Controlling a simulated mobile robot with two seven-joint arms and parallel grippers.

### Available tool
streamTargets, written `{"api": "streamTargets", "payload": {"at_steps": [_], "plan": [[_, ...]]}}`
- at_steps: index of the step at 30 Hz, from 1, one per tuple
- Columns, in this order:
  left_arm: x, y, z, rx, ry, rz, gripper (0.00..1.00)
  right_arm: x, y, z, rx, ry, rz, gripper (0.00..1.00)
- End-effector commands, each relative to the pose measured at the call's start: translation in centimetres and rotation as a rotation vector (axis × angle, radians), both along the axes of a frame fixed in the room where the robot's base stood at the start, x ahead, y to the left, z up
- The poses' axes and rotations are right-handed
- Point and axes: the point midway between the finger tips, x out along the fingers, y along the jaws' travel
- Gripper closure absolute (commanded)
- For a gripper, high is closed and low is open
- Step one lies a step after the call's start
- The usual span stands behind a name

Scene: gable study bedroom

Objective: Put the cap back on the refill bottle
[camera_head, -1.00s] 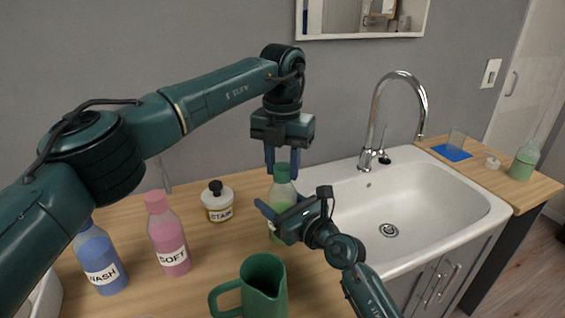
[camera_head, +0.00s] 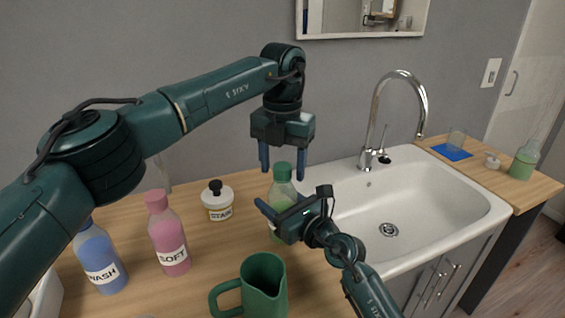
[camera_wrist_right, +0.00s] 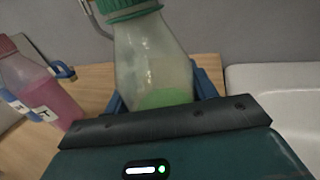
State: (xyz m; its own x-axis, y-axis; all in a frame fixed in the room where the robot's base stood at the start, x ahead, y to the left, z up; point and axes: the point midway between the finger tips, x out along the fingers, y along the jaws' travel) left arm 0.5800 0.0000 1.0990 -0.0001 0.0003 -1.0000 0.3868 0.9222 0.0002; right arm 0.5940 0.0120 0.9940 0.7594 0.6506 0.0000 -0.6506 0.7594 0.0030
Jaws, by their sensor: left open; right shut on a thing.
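The refill bottle (camera_head: 282,193) is translucent with green liquid and stands on the wooden counter left of the sink. Its green cap (camera_head: 282,171) sits on the neck; in the right wrist view the cap (camera_wrist_right: 126,8) is cut off by the top edge. My right gripper (camera_head: 273,218) is shut on the bottle's body, which also shows between its fingers in the right wrist view (camera_wrist_right: 153,65). My left gripper (camera_head: 283,165) is open, pointing down, with its fingers spread at either side of the cap and apart from it.
A green jug (camera_head: 263,287) stands in front of the bottle. A STAIN jar (camera_head: 218,203), a pink SOFT bottle (camera_head: 167,235) and a blue WASH bottle (camera_head: 99,262) stand to the left. The sink (camera_head: 425,205) and tap (camera_head: 372,125) are to the right.

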Motion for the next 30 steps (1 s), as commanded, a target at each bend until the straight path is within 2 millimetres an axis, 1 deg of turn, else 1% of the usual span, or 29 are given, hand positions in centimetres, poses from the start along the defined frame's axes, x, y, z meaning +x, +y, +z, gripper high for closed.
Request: {"api": "streamTargets", "payload": {"at_steps": [5,8,11,16,20,25,30], "plan": [[0.0,0.0,0.4,0.000,-0.001,0.000,0.42,0.0,0.0,0.0,0.000,0.001,0.000,1.00],[0.1,0.0,1.6,0.000,-0.003,0.002,0.42,0.0,0.0,0.0,0.000,0.001,0.000,1.00],[0.1,0.0,3.5,-0.001,-0.004,0.002,0.42,0.0,0.0,0.0,0.000,0.001,0.000,1.00],[0.0,-0.1,7.7,0.000,-0.005,0.002,0.42,0.0,0.0,0.0,0.000,0.001,0.000,1.00],[0.0,-0.1,10.1,-0.001,-0.003,0.003,0.42,0.0,0.0,0.0,0.000,0.001,0.000,1.00],[0.0,-0.1,11.3,0.000,-0.001,0.002,0.42,0.0,0.0,0.0,0.000,0.001,0.000,1.00],[0.0,0.0,11.9,0.000,0.000,0.001,0.42,0.0,0.0,0.0,0.000,0.001,0.000,1.00]]}}
